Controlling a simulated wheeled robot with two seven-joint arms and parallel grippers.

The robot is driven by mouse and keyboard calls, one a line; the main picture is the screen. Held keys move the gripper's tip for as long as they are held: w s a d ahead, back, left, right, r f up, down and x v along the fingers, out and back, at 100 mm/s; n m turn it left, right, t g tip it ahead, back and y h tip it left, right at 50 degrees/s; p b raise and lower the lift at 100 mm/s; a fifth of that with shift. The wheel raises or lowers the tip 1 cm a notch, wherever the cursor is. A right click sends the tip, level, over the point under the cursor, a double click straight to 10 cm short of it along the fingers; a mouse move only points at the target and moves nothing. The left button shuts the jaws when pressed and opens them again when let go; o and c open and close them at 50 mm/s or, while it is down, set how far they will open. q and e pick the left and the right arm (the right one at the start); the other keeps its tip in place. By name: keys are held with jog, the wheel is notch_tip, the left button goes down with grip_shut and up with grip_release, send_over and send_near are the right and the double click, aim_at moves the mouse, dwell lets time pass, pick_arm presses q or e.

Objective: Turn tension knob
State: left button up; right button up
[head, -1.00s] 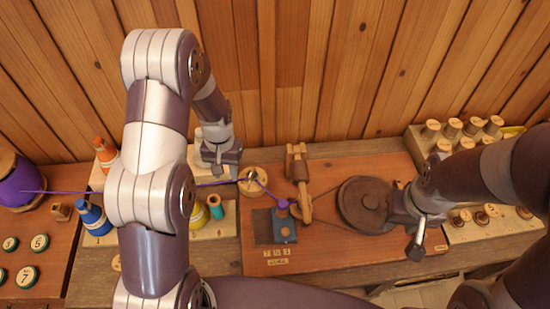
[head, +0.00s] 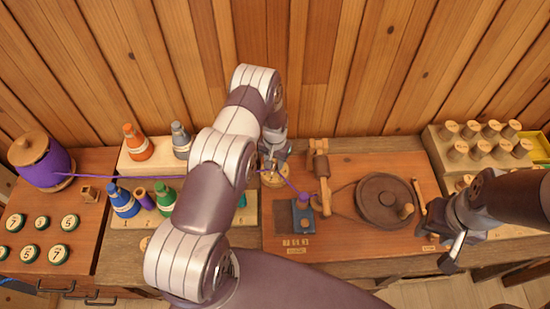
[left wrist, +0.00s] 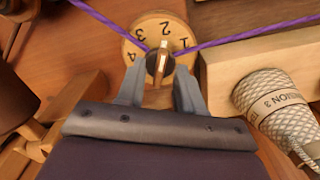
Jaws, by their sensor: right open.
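The tension knob, a round wooden dial (left wrist: 177,29) marked with numbers, shows at the top middle of the left wrist view, with a pale raised pointer grip (left wrist: 160,62) on it. In the head view the dial (head: 270,180) is partly hidden by my left gripper (head: 274,160). The left fingers (left wrist: 160,80) stand on either side of the grip, with visible gaps, so the gripper is open around it. A purple thread (head: 120,175) runs past the dial. My right gripper (head: 452,252) is open and empty at the right, beyond the winder board.
A purple spool (head: 42,165) stands at the far left. Coloured cones (head: 138,143) stand on a rack left of the dial. A wooden wheel (head: 375,195) and a small blue block (head: 302,220) sit right of it. Pale spools (head: 475,140) fill the right rack.

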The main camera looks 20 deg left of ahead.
pick_arm(q)
jog(key=shift+f, duration=0.1)
grip_shut()
